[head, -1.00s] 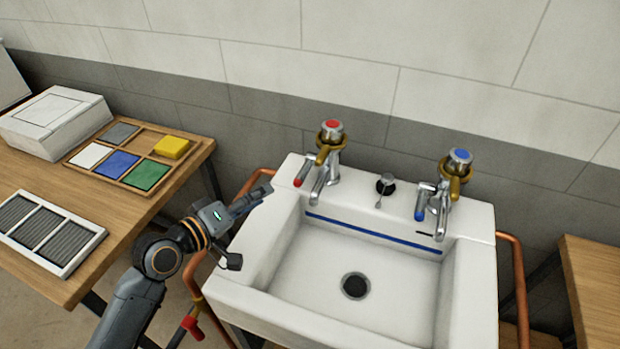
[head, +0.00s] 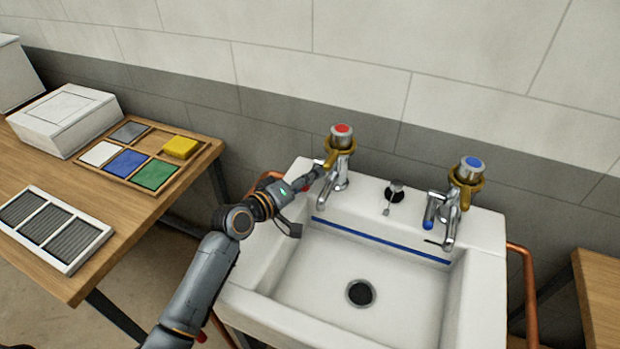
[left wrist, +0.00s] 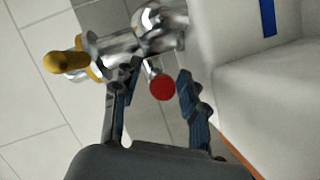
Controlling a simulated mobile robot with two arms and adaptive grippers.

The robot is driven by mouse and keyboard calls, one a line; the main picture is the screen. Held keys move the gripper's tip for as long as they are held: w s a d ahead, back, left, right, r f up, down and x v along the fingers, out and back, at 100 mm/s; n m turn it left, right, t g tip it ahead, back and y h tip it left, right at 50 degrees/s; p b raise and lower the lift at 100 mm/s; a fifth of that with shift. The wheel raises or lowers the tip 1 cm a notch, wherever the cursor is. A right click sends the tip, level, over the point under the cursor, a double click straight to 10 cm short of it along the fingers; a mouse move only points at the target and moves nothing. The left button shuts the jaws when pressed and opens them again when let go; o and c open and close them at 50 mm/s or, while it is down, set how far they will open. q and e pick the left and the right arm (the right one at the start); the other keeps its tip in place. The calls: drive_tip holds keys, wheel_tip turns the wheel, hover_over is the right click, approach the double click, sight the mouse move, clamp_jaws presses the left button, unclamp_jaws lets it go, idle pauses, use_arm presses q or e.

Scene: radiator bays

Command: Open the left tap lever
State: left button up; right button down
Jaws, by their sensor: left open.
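The left tap (head: 341,160) is chrome with a red-topped cap and a brass collar, at the back left of the white sink. Its lever ends in a red tip (left wrist: 162,88), which shows between the fingers in the left wrist view. My left gripper (head: 316,180) is at this lever in the head view, and its fingers partly hide it. In the left wrist view the left gripper (left wrist: 158,100) is open, with one finger on each side of the red tip. I cannot tell whether either finger touches the lever. My right gripper is not in view.
A wooden bench (head: 75,285) with a sorting tray (head: 206,160) stands at the left. A copper pipe (head: 529,290) runs down at the right.

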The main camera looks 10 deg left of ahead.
use_arm(q)
drive_tip(key=shift+w+d+f, duration=0.1)
drive_tip(key=shift+w+d, duration=0.05)
drive_tip(key=shift+w, duration=0.1)
clamp_jaws()
